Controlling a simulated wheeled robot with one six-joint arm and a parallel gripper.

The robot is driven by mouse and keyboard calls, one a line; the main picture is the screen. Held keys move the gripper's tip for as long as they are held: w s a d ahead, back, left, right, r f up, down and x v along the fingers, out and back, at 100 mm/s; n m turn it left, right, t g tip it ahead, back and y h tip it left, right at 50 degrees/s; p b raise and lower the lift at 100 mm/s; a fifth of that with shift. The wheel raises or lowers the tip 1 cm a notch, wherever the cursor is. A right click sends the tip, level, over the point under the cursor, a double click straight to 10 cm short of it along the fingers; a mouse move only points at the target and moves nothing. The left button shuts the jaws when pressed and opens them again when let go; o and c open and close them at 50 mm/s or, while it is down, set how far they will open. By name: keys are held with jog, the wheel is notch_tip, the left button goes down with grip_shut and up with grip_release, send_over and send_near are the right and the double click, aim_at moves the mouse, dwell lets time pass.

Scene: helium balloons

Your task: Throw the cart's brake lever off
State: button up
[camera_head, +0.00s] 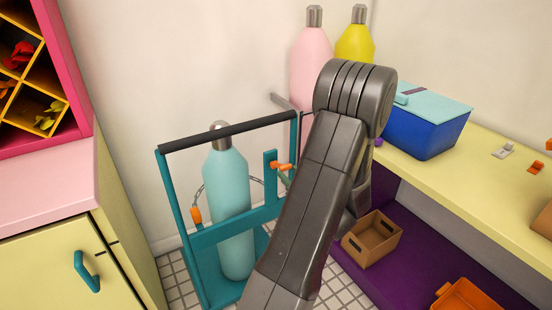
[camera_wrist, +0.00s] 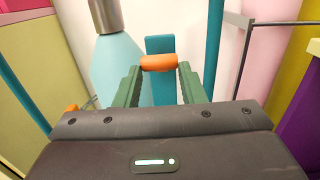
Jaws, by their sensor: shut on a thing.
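The teal cart (camera_head: 212,236) stands on the tiled floor with a black push bar, holding a light teal gas bottle (camera_head: 228,200). An orange grip, which looks like the brake lever (camera_head: 281,167), is at a short teal upright on the cart's right side. The brake lever (camera_wrist: 158,62) also shows in the wrist view, in front of the teal upright. My gripper (camera_wrist: 160,72) has its green fingers on either side of this orange grip and is shut on it. In the head view, my arm hides most of the gripper.
A chain with an orange end piece (camera_head: 196,215) loops by the bottle. Pink (camera_head: 311,70) and yellow (camera_head: 355,42) bottles stand behind my arm. A yellow counter (camera_head: 470,185) with a blue box (camera_head: 424,125) is right, a cabinet (camera_head: 75,262) left. A cardboard box (camera_head: 372,240) sits under the counter.

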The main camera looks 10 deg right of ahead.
jog(key=shift+f, duration=0.15)
jog(key=shift+s+d+f+b, duration=0.1)
jog(key=shift+s+f+b, duration=0.15)
jog(key=shift+f+b, duration=0.5)
jog(key=o, duration=0.9)
jog(key=shift+r, duration=0.15)
jog(key=shift+v, duration=2)
jog(key=v, duration=0.4)
jog(key=shift+b, duration=0.3)
